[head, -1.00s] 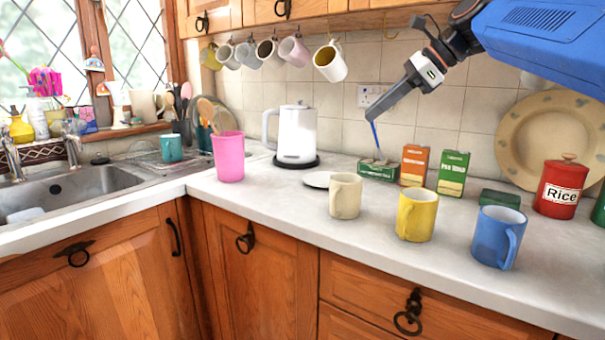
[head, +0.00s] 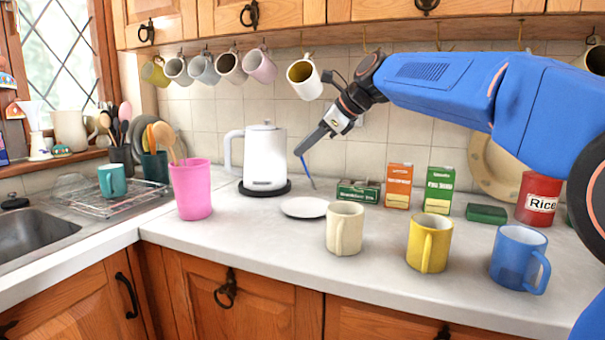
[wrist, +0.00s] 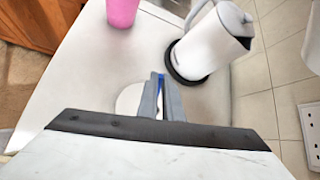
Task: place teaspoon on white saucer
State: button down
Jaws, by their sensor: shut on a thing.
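My gripper (head: 299,152) is shut on the blue teaspoon (head: 308,171), which hangs steeply tilted with its lower end down. In the head view that end appears just above and behind the right part of the white saucer (head: 302,208); the exact gap is unclear. The saucer lies flat and empty on the counter. In the wrist view the blue teaspoon (wrist: 161,82) shows between the grey fingers (wrist: 160,95). The saucer (wrist: 127,98) is left of the fingers there, partly hidden by them and by my gripper's body.
The white kettle (head: 265,158) stands behind and left of the saucer, and a pink cup (head: 191,190) is farther left. A cream mug (head: 345,229) stands close at the saucer's front right. A low green box (head: 358,192) is to its right. Mugs hang above.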

aim_at(306, 170)
jog(key=shift+f, duration=2.65)
jog(key=shift+f, duration=0.1)
jog(key=c, duration=1.9)
grip_release()
